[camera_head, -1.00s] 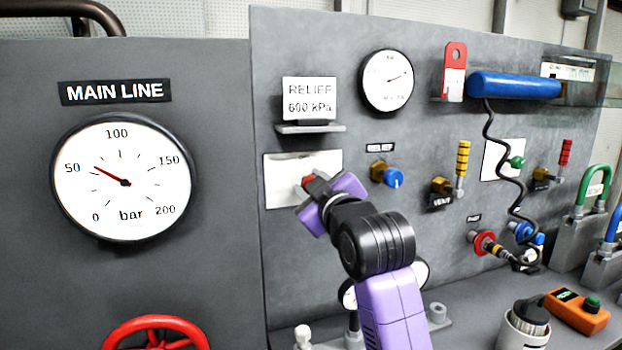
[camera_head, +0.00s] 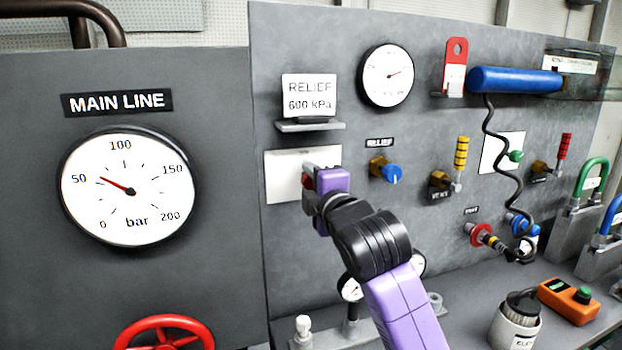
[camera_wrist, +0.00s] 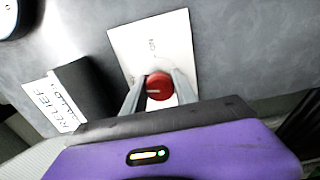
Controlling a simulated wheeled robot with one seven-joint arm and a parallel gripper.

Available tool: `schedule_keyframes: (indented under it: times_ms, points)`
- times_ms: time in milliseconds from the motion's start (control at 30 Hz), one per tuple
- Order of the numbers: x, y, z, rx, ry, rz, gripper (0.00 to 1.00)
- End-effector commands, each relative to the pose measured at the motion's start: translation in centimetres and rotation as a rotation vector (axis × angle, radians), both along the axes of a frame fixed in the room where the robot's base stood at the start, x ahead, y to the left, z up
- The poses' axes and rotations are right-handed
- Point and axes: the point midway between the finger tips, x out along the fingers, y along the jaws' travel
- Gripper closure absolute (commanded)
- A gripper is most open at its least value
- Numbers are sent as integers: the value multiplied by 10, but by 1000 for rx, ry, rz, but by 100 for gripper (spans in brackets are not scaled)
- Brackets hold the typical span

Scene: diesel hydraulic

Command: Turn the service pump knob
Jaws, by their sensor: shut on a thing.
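The red knob (camera_wrist: 160,86) sits on a white plate (camera_wrist: 125,44) on the grey panel. In the wrist view it lies between the two grey fingers of my gripper (camera_wrist: 160,92), which is shut on it. A pale line marks the knob's face. In the head view my purple and black gripper (camera_head: 316,182) is at the white plate (camera_head: 283,178), below the RELIEF 600 kPa card. Only a small red part of the knob (camera_head: 308,181) shows there; the gripper hides the rest.
A blue RELIEF knob (camera_head: 393,173) is close to the right of my gripper. The card's shelf (camera_head: 310,125) juts out above it. Gauges stand below the arm. A red handwheel (camera_head: 165,330) is at lower left. A blue cylinder (camera_head: 515,82) with a coiled cord hangs at upper right.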

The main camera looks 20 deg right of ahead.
Motion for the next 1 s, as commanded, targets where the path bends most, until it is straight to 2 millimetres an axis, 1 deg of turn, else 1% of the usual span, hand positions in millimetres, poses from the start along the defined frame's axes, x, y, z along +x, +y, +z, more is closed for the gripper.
schedule_keyframes:
  times_ms: [200, 400, 967, 1000]
  points:
    - [0, 0, -1, -129, 2, 0, 100]
    - [0, 1, -1, -196, 2, 1, 100]
    - [0, 1, -2, -225, 3, 2, 100]
    - [0, 1, -2, -225, 3, 2, 62]
